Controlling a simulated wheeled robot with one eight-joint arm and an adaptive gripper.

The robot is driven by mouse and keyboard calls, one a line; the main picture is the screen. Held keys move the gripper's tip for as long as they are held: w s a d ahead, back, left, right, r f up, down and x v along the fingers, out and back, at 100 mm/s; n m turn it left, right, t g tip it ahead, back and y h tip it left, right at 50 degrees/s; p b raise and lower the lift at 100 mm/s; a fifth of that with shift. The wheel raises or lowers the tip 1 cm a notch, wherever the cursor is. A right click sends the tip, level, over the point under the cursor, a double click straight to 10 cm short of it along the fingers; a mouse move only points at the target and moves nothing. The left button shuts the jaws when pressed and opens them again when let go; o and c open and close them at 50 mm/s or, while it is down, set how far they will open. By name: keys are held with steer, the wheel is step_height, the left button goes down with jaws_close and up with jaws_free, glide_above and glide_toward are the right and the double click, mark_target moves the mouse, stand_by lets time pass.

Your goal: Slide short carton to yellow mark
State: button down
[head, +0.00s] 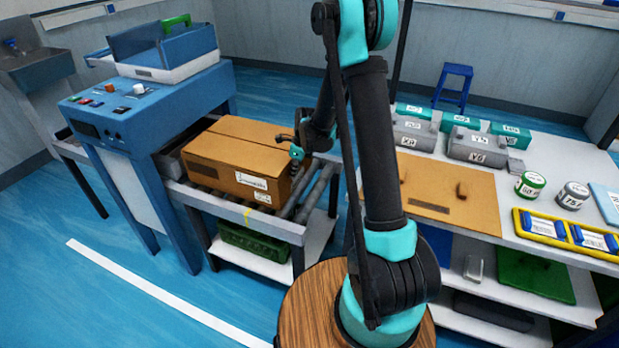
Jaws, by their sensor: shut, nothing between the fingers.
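The short brown carton (230,160) lies flat on the roller conveyor between the blue machine and my arm. A white label is on its near face. The yellow mark (247,215) is on the conveyor's front rail, below the carton's near face and left of its right end. My gripper (297,152) is shut and empty at the carton's right end. It is beside the carton, close to or touching it; I cannot tell which.
The blue machine (145,100) with buttons stands at the conveyor's left end. Bare rollers (316,192) show right of the carton. A green crate (262,250) sits on the shelf below. A white workbench (560,175) with weights and cases is on the right.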

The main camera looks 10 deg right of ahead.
steer(key=w+a, duration=0.1)
steer(key=a, duration=0.2)
steer(key=w+a, duration=0.4)
steer(key=a, duration=0.1)
steer(key=shift+a, duration=0.35)
